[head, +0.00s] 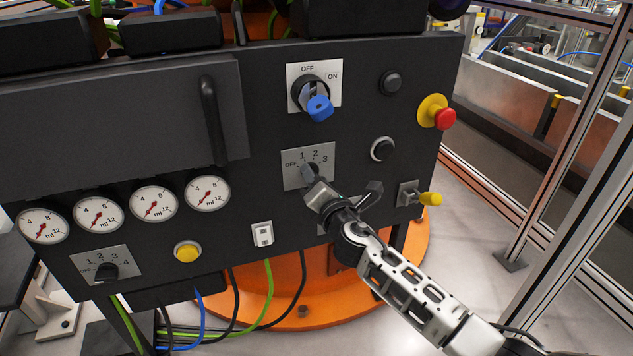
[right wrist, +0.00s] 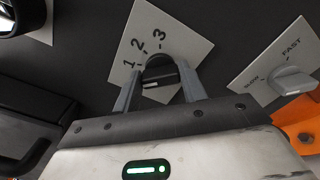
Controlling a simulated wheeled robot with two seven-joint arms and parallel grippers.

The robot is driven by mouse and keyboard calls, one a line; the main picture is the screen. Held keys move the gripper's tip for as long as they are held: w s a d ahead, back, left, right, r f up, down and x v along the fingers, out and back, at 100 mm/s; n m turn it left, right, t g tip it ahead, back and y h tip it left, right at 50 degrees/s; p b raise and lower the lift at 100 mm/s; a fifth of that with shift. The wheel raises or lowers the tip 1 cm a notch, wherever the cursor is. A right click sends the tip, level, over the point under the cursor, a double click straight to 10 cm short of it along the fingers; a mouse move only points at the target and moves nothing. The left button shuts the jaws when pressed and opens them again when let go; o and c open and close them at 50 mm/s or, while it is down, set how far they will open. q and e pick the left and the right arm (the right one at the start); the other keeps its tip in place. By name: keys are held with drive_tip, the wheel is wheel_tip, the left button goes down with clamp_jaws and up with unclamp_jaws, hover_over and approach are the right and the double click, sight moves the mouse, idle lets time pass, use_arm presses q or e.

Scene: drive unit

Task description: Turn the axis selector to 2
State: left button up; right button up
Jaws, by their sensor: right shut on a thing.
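A grey plate (head: 293,177) marked OFF, 1, 2, 3 carries a dark selector knob (head: 308,171) in the middle of the black panel. My right gripper (head: 316,190) reaches up from the lower right and is shut on this knob. In the right wrist view, the knob (right wrist: 157,72) sits between the two grey fingers, with the printed 1, 2 and 3 just beyond it. The fingers hide much of the knob, and I cannot tell which mark it points to. My left gripper is not in view.
A blue-handled OFF/ON switch (head: 319,107) is above, and a red stop button (head: 445,119) at the upper right. A yellow-tipped key switch (head: 430,198) is right of my gripper. Another selector (head: 106,271), marked 1 to 4, is at the lower left, below several gauges.

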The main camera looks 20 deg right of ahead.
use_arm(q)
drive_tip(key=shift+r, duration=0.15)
use_arm(e)
drive_tip(key=m, duration=1.2)
drive_tip(key=shift+f, duration=0.2)
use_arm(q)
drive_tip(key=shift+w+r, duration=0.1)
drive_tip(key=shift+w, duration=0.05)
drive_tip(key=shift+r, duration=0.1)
use_arm(e)
drive_tip(key=o, duration=1)
drive_tip(key=shift+d, duration=0.1)
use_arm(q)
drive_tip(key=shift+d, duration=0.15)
